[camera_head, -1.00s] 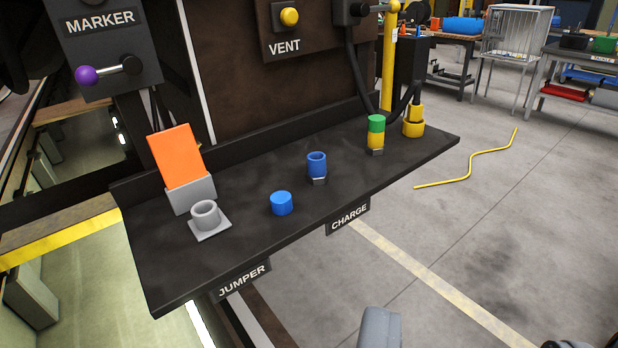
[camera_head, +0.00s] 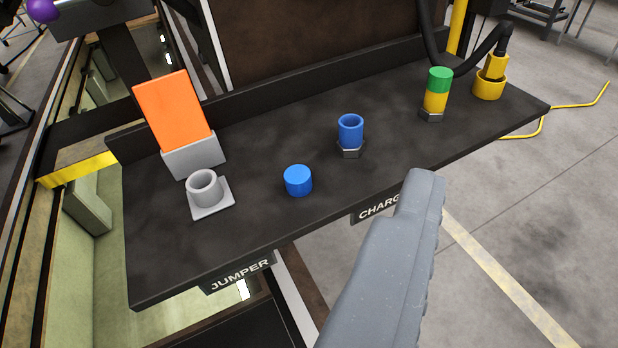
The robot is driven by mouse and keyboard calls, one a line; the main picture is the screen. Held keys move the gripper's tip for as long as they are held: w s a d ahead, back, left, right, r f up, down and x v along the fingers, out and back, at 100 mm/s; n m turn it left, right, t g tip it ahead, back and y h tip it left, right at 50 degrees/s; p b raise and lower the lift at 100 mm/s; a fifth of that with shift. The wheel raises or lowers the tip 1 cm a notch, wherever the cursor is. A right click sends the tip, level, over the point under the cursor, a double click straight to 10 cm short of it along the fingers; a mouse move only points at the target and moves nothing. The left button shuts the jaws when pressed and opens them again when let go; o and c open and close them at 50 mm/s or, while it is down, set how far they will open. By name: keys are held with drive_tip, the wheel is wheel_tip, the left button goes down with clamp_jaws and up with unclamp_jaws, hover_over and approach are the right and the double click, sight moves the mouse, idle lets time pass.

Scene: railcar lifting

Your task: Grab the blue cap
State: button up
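The blue cap (camera_head: 298,180) is a short solid blue cylinder standing on the dark shelf (camera_head: 260,215), near its front edge. A hollow blue fitting (camera_head: 350,132) on a hex base stands behind it and to the right. One grey finger of my gripper (camera_head: 400,250) reaches up from the bottom, in front of the shelf and to the right of the cap, apart from it. The other finger is not in view, so the opening between them does not show.
An orange panel in a grey holder (camera_head: 193,155) and a grey socket (camera_head: 205,190) stand left of the cap. A green-and-yellow fitting (camera_head: 437,93) and a yellow plug (camera_head: 490,80) with a black hose stand right. A low back wall borders the shelf.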

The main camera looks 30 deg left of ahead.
drive_tip(key=w+f+n+p, duration=0.1)
drive_tip(key=w+f+p, duration=0.4)
drive_tip(key=w+p, duration=0.25)
drive_tip(key=n+g+y+p, duration=0.45)
drive_tip(key=y+p, duration=0.25)
drive_tip(key=p, duration=0.7)
approach(297, 183)
drive_tip(key=shift+t+h, duration=0.3)
drive_tip(key=shift+t, duration=0.25)
drive_tip(key=x, duration=0.6)
drive_tip(key=shift+w+a, duration=0.1)
drive_tip(key=shift+a, duration=0.2)
drive_tip(key=shift+f+x, duration=0.15)
drive_tip(key=shift+x, duration=1.15)
drive_tip(key=shift+f+x, duration=0.2)
drive_tip(key=shift+x, duration=1.05)
drive_tip(key=shift+s, duration=0.25)
drive_tip(key=c, duration=1)
